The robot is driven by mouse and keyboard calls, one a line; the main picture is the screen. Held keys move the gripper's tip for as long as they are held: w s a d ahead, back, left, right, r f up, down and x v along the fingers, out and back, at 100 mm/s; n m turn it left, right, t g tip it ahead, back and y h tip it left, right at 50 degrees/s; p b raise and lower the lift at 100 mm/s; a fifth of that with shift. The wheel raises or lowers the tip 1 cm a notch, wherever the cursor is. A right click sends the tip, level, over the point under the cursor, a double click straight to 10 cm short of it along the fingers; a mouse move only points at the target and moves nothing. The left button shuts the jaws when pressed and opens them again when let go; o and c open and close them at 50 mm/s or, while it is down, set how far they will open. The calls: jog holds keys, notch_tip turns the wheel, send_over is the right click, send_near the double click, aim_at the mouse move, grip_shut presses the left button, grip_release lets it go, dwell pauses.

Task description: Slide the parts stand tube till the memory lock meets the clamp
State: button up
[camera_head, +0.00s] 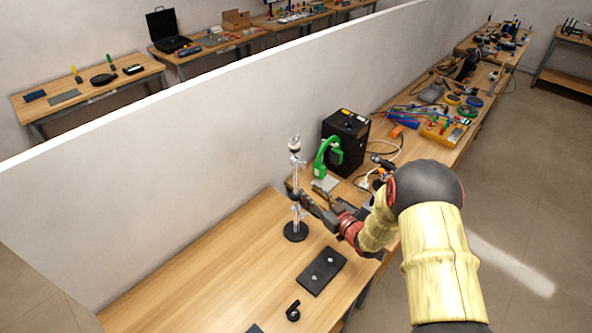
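The parts stand (296,212) is upright on the near wooden table, on a round black base (295,232). Its slim metal tube rises to a pale, rounded head (294,144) at the top. A silvery fitting (297,161) sits on the upper tube, and another collar-like part shows lower, near my gripper. I cannot tell which is the memory lock and which is the clamp. My gripper (306,200) reaches in from the right, its dark fingers at the tube's middle. Its fingertips are too small to tell whether they hold the tube or are only beside it.
A black box (345,142) with a green handle-like part stands behind my gripper. A dark plate (321,271) and a small black piece (293,311) lie in front of the stand. A white partition (170,185) runs behind the table. The table's left part is clear.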

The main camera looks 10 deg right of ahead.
aim_at(298, 178)
jog(key=shift+t+y, duration=0.4)
jog(key=shift+t, duration=0.2)
jog(key=w+a+r, duration=0.1)
jog(key=w, duration=0.1)
jog(key=w+a+r, duration=0.1)
jog(key=w, duration=0.1)
jog(key=w+a+r+p, duration=0.1)
jog(key=w+a, duration=0.1)
jog(key=shift+w+r, duration=0.1)
jog(key=shift+w, duration=0.3)
jog(key=c, duration=0.8)
grip_shut()
